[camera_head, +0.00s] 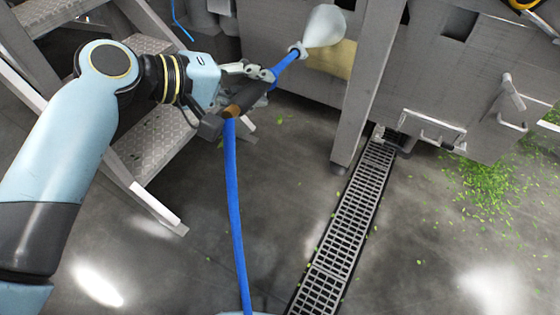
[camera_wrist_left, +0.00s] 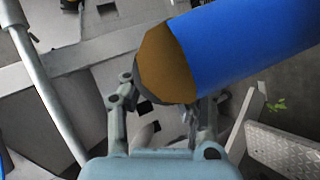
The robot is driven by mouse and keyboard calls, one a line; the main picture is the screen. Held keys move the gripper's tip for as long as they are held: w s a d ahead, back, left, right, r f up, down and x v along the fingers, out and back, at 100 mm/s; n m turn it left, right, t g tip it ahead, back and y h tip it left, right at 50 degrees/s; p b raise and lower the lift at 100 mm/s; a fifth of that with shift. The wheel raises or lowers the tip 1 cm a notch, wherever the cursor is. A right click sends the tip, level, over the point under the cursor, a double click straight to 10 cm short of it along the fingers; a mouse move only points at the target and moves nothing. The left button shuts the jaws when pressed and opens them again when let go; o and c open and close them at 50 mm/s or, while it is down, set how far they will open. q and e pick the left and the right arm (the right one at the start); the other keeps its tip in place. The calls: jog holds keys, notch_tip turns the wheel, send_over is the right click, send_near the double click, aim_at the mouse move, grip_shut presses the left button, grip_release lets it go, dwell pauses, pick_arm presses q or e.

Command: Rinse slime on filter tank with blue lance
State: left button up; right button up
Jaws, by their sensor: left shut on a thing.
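My left gripper (camera_head: 262,75) is shut on the blue lance (camera_head: 287,62) in the head view, around its dark grip section. The lance tilts up and right. A pale, whitish cone (camera_head: 325,25) spreads from its nozzle end towards the grey tank wall (camera_head: 272,48). A yellow-tan patch (camera_head: 336,60), perhaps the slime, shows on the wall just below the cone, partly covered by it. A blue hose (camera_head: 234,200) hangs from the lance's rear. In the left wrist view, the lance's blue and brown end (camera_wrist_left: 235,45) crosses above my fingers (camera_wrist_left: 165,105). My right gripper is not in view.
Metal steps (camera_head: 160,140) stand at the left, close under my left arm. A grey post (camera_head: 368,85) stands right of the lance. A floor drain grate (camera_head: 345,225) runs down the middle. Green leaf bits (camera_head: 485,185) lie on the right floor. The lower right floor is mostly clear.

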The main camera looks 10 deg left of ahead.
pick_arm(q)
jog(key=w+d+f+n+t+b, duration=0.15)
jog(key=f+b, duration=0.25)
jog(key=f, duration=0.4)
jog(key=w+d+f+n+t+b, duration=0.1)
jog(key=d+f+n+b, duration=0.2)
jog(key=f, duration=0.4)
jog(key=w+f+b, duration=0.2)
jog(key=w+b, duration=0.1)
jog(key=w, duration=0.2)
jog(key=shift+w+a+f+h+b, duration=0.2)
jog(key=shift+w+a+h+b, duration=0.05)
jog(key=shift+w+h+b, duration=0.1)
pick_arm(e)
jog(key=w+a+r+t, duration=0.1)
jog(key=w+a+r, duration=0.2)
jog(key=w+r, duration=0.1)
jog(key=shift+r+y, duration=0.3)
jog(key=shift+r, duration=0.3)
pick_arm(q)
jog(key=o, duration=0.3)
grip_shut()
